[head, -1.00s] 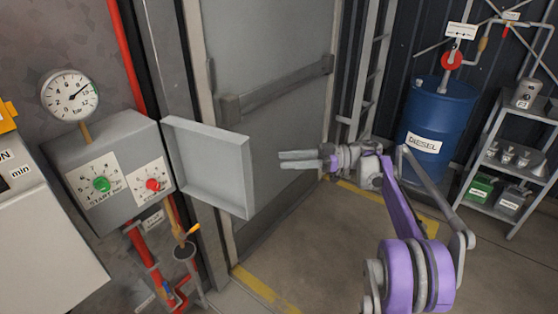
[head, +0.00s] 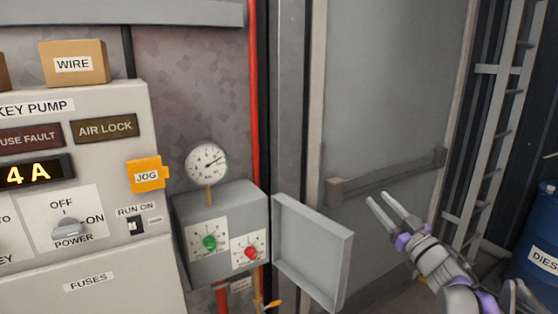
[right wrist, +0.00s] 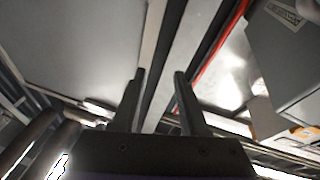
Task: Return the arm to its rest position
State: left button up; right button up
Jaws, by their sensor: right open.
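My right gripper (head: 386,207) is at the right of the head view, in front of the grey door. Its two fingers are apart, with nothing between them. The fingers also show in the right wrist view (right wrist: 158,90), open and empty. The gripper is to the right of the open cover (head: 314,256) of the grey control box (head: 222,214), apart from it in the picture. My left gripper is not in view.
The box carries a green knob (head: 209,243) and a red knob (head: 250,252), with a round gauge (head: 207,163) above. A pump panel (head: 95,220) with a power knob stands left. The door's bar (head: 390,175) is behind my gripper. A blue barrel (head: 540,240) stands far right.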

jog(key=s+a+f+m+g+h+p, duration=0.1)
jog(key=s+f+g, duration=0.3)
jog(key=s+f, duration=0.5)
jog(key=s+a+f+m+g+h+p, duration=0.2)
jog(key=s+f, duration=0.7)
jog(key=s, duration=0.6)
jog(key=s+a+f+m+g+h+p, duration=0.1)
jog(key=s+a+f+m+g+h, duration=0.2)
jog(key=s+f+g, duration=0.5)
jog(key=s+a+f+h, duration=0.1)
jog(key=s+a+f, duration=0.1)
jog(key=s, duration=0.2)
jog(key=shift+s+h+p, duration=0.3)
jog(key=shift+s, duration=0.1)
jog(key=shift+w+a+r, duration=0.1)
